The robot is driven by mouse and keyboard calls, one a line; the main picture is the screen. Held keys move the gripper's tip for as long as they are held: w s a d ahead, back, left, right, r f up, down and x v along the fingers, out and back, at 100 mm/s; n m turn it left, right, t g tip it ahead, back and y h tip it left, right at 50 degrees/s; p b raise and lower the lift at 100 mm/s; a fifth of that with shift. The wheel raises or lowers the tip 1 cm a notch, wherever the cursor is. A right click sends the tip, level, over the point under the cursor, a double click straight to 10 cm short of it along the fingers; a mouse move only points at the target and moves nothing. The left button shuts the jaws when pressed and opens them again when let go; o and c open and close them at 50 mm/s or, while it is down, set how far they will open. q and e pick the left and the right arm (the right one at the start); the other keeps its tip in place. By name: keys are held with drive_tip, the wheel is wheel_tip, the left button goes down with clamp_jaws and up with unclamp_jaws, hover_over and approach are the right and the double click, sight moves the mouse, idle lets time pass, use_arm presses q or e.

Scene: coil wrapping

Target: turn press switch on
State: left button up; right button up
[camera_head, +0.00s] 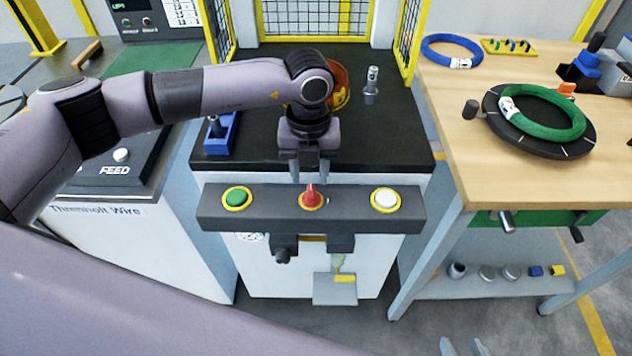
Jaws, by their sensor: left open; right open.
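A dark control bar (275,215) runs across the front of the black-topped machine. It carries a green button (236,198) at left, a red switch (311,199) in the middle and a white button (385,200) at right, each with a yellow ring. The red switch has a raised red handle pointing up toward the gripper. I cannot tell which control is the press switch. My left gripper (310,176) points down, open, just above and behind the red switch; contact is unclear. The fingertips of my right gripper (462,347) show open at the bottom edge, away from the bar.
A wooden table (450,130) at right holds a blue coil (451,50) and a green coil (545,108) on a black disc. Yellow-framed mesh guards (405,35) flank the machine. A blue block (216,133) and a metal post (371,85) stand on its top.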

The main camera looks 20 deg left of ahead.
sight(311, 191)
use_arm(q)
drive_tip(key=shift+d+f, duration=0.1)
drive_tip(key=shift+f, duration=2.2)
clamp_jaws()
